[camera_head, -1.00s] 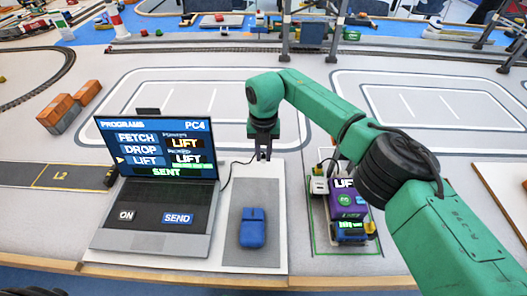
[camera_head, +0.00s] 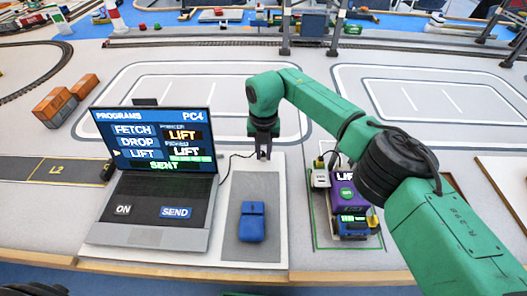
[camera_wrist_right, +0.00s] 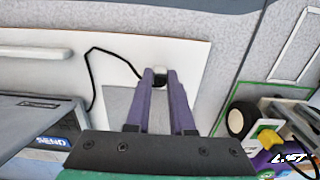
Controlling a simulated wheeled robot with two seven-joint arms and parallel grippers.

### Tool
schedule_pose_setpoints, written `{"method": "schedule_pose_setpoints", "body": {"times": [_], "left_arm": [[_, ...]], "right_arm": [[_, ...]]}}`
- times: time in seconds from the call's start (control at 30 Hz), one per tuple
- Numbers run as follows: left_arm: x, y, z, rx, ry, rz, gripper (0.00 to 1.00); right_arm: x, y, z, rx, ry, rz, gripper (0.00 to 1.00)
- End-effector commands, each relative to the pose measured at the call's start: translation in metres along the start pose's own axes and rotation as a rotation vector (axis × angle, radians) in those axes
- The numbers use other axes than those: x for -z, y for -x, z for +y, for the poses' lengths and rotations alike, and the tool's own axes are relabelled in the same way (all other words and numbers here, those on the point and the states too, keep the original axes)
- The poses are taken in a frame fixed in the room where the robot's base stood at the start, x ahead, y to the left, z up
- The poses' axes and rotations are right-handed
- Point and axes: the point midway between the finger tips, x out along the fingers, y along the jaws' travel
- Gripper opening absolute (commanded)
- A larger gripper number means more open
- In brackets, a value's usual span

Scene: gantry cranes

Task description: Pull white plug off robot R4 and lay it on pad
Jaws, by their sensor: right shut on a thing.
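My right gripper (camera_head: 263,153) is shut on a small white plug (camera_wrist_right: 159,72), over the far end of the grey pad (camera_head: 264,190). A black cable runs from the plug towards the laptop. In the wrist view the pad (camera_wrist_right: 118,103) shows below the purple fingers; I cannot tell whether the plug touches the surface. A small purple robot (camera_head: 345,195) with a white block on its left side stands to the right, apart from the gripper. Its number is not readable. My left gripper is not in view.
A blue mouse (camera_head: 252,221) lies on the near part of the pad. A laptop (camera_head: 157,185) stands open to its left, its screen reading LIFT and SENT. Orange blocks (camera_head: 70,99) stand at the far left. My right forearm passes over the robot's right side.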

Motion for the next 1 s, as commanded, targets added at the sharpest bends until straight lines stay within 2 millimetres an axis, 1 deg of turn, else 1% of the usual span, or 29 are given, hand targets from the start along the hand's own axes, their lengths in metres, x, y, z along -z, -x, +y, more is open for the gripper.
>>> {"method": "schedule_pose_setpoints", "body": {"times": [0.77, 0.8, 0.87, 1.0], "left_arm": [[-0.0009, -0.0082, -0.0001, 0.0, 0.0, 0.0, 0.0], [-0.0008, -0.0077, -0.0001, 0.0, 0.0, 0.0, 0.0], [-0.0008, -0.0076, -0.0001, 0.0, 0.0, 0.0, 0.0], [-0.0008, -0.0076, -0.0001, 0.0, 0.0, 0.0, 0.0]], "right_arm": [[0.0001, -0.0101, 0.0001, 0.0, 0.0, 0.0, 0.0], [0.0001, -0.0096, 0.0001, 0.0, 0.0, 0.0, 0.33], [0.0001, -0.0094, 0.0001, 0.0, 0.0, 0.0, 0.56], [0.0001, -0.0094, 0.0001, 0.0, 0.0, 0.0, 0.56]]}}
